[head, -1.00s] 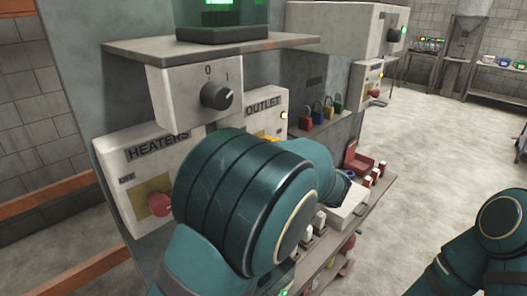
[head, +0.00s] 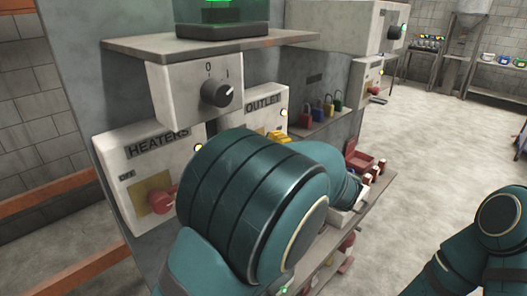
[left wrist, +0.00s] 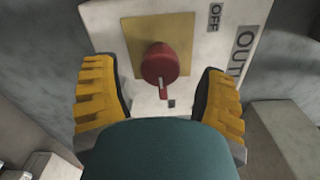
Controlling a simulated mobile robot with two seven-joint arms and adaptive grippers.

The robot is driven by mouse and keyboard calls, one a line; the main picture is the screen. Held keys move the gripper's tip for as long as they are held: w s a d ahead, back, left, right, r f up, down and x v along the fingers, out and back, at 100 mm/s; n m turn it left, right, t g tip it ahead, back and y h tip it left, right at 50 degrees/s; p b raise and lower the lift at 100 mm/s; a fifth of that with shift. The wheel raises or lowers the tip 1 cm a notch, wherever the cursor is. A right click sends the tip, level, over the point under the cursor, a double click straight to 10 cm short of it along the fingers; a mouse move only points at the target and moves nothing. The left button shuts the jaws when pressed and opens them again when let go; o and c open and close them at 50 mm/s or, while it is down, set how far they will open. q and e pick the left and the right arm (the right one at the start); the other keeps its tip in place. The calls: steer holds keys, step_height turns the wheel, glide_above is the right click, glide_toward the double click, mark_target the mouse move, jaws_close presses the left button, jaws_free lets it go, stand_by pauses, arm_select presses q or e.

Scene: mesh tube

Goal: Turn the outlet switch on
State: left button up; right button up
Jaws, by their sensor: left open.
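The outlet panel (head: 262,103) is a pale box labelled OUTLET in the head view, its lower part hidden by my left arm. In the left wrist view the panel (left wrist: 205,45) carries a red rotary switch (left wrist: 160,66) on a yellow plate (left wrist: 136,32), with an OFF label to the upper right. The switch has a pale mark on its handle. My left gripper (left wrist: 158,76) is open, its yellow fingers on either side of the switch with a gap on both sides. My right gripper is out of view.
The heaters panel (head: 150,165) with its own red switch (head: 162,200) stands left of the outlet panel. A grey knob box (head: 185,88) is above. Coloured padlocks (head: 325,110) hang to the right. A shelf with a red tray (head: 360,160) lies beyond my left arm.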

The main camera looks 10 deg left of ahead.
arm_select(q)
steer(key=v, duration=0.9)
steer(key=shift+d, duration=0.2)
steer(key=shift+s, duration=0.15)
steer(key=shift+f, duration=0.1)
